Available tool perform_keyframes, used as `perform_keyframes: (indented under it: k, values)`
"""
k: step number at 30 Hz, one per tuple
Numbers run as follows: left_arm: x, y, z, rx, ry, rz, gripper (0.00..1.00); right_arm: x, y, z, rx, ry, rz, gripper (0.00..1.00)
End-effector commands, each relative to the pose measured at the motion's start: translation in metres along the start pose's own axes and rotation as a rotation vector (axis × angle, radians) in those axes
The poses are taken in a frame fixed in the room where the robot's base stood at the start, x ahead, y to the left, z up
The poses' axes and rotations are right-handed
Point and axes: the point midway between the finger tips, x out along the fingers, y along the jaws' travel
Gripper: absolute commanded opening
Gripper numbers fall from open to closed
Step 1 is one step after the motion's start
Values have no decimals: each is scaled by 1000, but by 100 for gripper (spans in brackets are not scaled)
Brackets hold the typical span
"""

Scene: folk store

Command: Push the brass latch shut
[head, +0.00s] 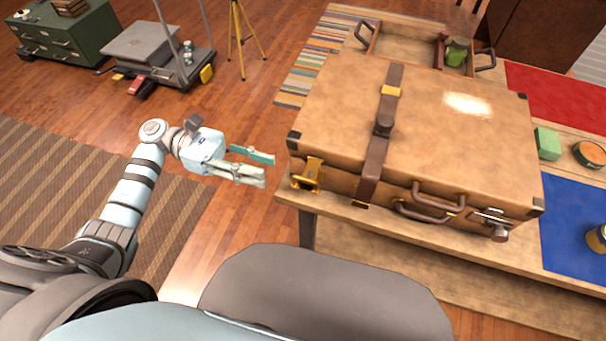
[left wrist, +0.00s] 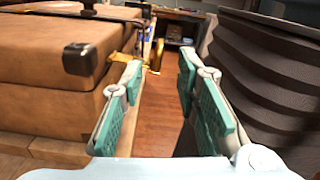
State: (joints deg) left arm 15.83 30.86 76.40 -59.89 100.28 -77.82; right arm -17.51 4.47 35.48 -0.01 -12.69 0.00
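The brass latch (head: 309,174) is on the left front of a tan suitcase (head: 450,125) on a wooden table. Its brass part stands out from the suitcase front; in the left wrist view it shows beyond the fingertips (left wrist: 156,57). My left gripper (head: 268,168) is left of the latch, apart from it and pointing toward the suitcase's front left corner. Its two teal-padded fingers are spread with nothing between them, as the left wrist view also shows (left wrist: 157,78). My right gripper is out of view.
A brown strap (head: 372,165) crosses the suitcase right of the latch, with a handle (head: 438,203) and a silver catch (head: 490,214) further right. An open tray (head: 405,48) lies behind. The floor left of the table is clear near my gripper.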

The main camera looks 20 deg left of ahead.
Motion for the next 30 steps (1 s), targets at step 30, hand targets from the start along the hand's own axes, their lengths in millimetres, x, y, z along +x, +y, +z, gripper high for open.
perform_keyframes:
  k: [30]
  values:
    - [94,0,2,-6,-5,1,0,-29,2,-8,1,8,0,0]
